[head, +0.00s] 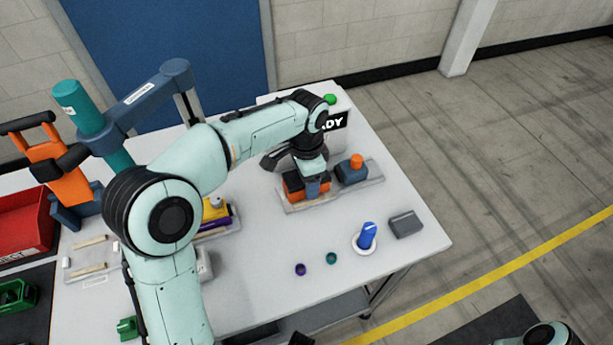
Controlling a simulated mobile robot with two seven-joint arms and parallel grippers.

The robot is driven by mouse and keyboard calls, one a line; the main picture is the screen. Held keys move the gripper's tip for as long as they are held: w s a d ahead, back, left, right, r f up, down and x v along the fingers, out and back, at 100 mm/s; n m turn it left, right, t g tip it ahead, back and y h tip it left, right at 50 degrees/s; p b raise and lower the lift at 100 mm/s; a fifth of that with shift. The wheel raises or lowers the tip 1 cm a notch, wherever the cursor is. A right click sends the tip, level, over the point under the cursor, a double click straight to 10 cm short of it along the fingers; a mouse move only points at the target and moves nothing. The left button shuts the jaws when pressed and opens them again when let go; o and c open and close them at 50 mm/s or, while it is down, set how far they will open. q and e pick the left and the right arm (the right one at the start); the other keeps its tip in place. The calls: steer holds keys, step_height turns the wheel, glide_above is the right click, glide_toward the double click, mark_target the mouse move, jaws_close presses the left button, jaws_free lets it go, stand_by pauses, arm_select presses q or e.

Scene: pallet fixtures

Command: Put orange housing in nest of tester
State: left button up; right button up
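The orange housing (292,191) sits at the left end of a pale fixture plate (294,209) in front of the tester (335,105), a white box with a dark sign ending in "DY" and a green lamp. My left arm reaches across the table, and its gripper (313,187) points down at the housing, over its right part. The arm and gripper hide part of the housing and the nest around it. I cannot tell whether the fingers grip it. Of my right arm only a link shows at the bottom right; its gripper is out of view.
A blue-grey block with an orange knob (356,161) stands right of the housing. A blue-handled stamp (366,236), a grey box (406,224) and two small rings (300,269) are on the front right. A red bin (25,222) and an orange clamp (62,180) are at left.

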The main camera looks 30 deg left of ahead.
arm_select(q)
steer(key=shift+f, duration=0.2)
arm_select(e)
steer(key=shift+f, duration=0.1)
arm_select(q)
steer(key=o, duration=1.2)
step_height(320, 180, up, 13)
steer(key=p, duration=0.2)
steer(key=shift+r+p, duration=0.15)
steer(key=shift+p, duration=0.25)
arm_select(e)
steer(key=r, duration=0.1)
steer(key=w+r, duration=0.1)
steer(key=r, duration=0.1)
steer(key=shift+w+r, duration=0.1)
